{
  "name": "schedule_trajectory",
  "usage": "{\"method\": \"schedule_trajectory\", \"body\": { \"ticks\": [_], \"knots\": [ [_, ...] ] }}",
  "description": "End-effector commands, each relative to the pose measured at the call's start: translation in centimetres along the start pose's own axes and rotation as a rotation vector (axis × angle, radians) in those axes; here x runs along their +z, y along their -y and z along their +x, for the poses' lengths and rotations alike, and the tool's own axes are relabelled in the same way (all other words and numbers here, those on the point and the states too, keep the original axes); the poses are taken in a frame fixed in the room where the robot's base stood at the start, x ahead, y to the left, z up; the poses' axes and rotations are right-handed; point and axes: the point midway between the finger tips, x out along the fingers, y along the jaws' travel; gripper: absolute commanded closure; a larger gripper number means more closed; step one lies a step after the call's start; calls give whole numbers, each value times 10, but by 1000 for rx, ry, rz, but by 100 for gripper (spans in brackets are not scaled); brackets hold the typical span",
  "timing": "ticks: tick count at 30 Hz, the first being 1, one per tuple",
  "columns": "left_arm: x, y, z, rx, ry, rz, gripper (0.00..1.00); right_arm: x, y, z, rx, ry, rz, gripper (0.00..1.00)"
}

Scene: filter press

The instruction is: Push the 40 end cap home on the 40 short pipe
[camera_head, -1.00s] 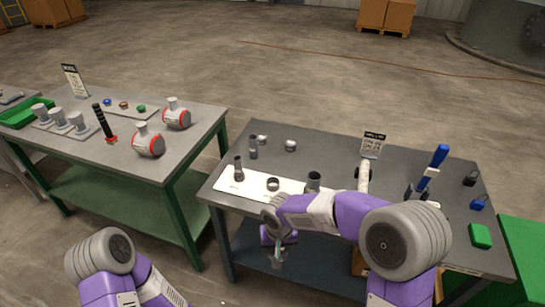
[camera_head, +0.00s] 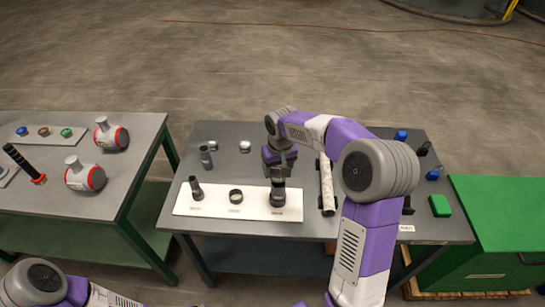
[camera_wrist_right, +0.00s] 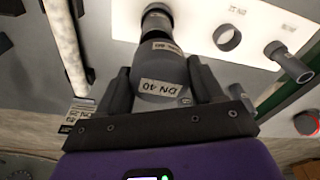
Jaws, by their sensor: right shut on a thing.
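My right gripper (camera_head: 279,177) points down over the right end of the white board. It is shut on a grey cylindrical part marked DN 40 (camera_wrist_right: 160,82), which I take for the 40 end cap. Directly below it, in line with it, a dark grey upright pipe piece (camera_head: 279,197) stands on the board; it also shows beyond the held part in the right wrist view (camera_wrist_right: 157,20). The two appear to meet, but the joint is partly hidden, so I cannot tell how far the cap is seated. My left gripper is out of view.
The white board (camera_head: 215,208) also carries a grey pipe piece (camera_head: 196,188) and a ring (camera_head: 236,196). Loose grey parts (camera_head: 206,157) lie behind it. A pale pipe (camera_head: 326,185) lies close right of my gripper. Another table with red-rimmed fittings (camera_head: 85,176) stands left.

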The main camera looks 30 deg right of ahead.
Motion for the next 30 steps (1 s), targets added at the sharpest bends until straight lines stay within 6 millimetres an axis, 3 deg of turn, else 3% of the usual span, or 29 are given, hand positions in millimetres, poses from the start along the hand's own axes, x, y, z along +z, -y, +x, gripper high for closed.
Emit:
{"method": "schedule_trajectory", "body": {
  "ticks": [8,21,30],
  "knots": [
    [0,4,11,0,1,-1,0,2,-2,14,1,1,1,68],
    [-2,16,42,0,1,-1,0,7,-2,55,0,0,1,68],
    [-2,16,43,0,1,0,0,7,-2,57,0,0,1,68]
  ]
}}
